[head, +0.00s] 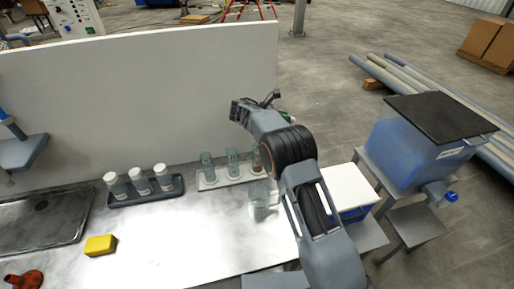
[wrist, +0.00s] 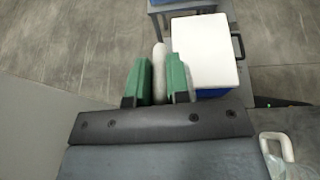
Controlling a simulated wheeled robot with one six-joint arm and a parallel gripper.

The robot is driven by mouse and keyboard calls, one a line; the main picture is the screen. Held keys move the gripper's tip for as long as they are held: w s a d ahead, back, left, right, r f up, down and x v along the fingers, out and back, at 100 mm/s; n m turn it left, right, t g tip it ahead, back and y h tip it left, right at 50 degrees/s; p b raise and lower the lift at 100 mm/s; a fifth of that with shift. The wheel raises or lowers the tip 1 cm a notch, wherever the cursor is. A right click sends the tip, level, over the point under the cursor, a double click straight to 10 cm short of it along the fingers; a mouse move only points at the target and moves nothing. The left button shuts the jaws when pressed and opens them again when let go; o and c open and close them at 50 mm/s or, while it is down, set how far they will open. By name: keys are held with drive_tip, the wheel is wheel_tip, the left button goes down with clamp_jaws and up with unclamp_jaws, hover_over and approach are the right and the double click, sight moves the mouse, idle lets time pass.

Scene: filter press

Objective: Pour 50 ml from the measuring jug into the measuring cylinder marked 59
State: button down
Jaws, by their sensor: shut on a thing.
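My gripper (wrist: 157,75) has green finger pads shut on a pale, rounded, narrow thing (wrist: 158,60) that I cannot identify. In the head view the arm reaches over the bench's right end toward the back panel, and the gripper is mostly hidden behind it. A clear jug (head: 262,205) stands on the bench beside the arm, below the gripper. Its pale handle (wrist: 280,147) shows at the lower right in the wrist view. Several clear cylinders (head: 208,168) stand upright on a white rack (head: 222,182). Their markings and the liquid levels are too small to read.
A dark tray (head: 148,200) holds three white-capped bottles. A yellow sponge (head: 100,245), a red cloth (head: 25,280) and a sink (head: 45,220) are to the left. A blue box with a white lid (head: 340,188) and a blue tank (head: 405,150) stand right. A pale panel (head: 130,95) closes the back.

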drive_tip(key=d+f+y+p, duration=0.1)
drive_tip(key=d+y+p, duration=0.1)
drive_tip(key=shift+w+d+f+g+y, duration=0.25)
drive_tip(key=shift+w+f+g+y, duration=0.05)
drive_tip(key=shift+f+g, duration=0.1)
drive_tip(key=shift+f, duration=0.3)
drive_tip(key=shift+w+d+f+y, duration=0.1)
drive_tip(key=shift+d+y, duration=0.05)
drive_tip(key=shift+y, duration=0.45)
idle(0.8)
drive_tip(key=shift+d, duration=0.2)
drive_tip(key=shift+d+f+y, duration=0.15)
drive_tip(key=shift+f+y, duration=0.05)
drive_tip(key=shift+y, duration=0.3)
drive_tip(key=w+d+f+g+y, duration=0.1)
drive_tip(key=d+f+y, duration=0.2)
drive_tip(key=f, duration=0.3)
drive_tip(key=w+d+f+g+y+b, duration=0.1)
drive_tip(key=d+f+y, duration=0.3)
drive_tip(key=f+y, duration=0.1)
drive_tip(key=shift+d+f+g+y, duration=0.2)
drive_tip(key=shift+f+g+y, duration=0.1)
drive_tip(key=shift+f+g, duration=0.1)
idle(0.4)
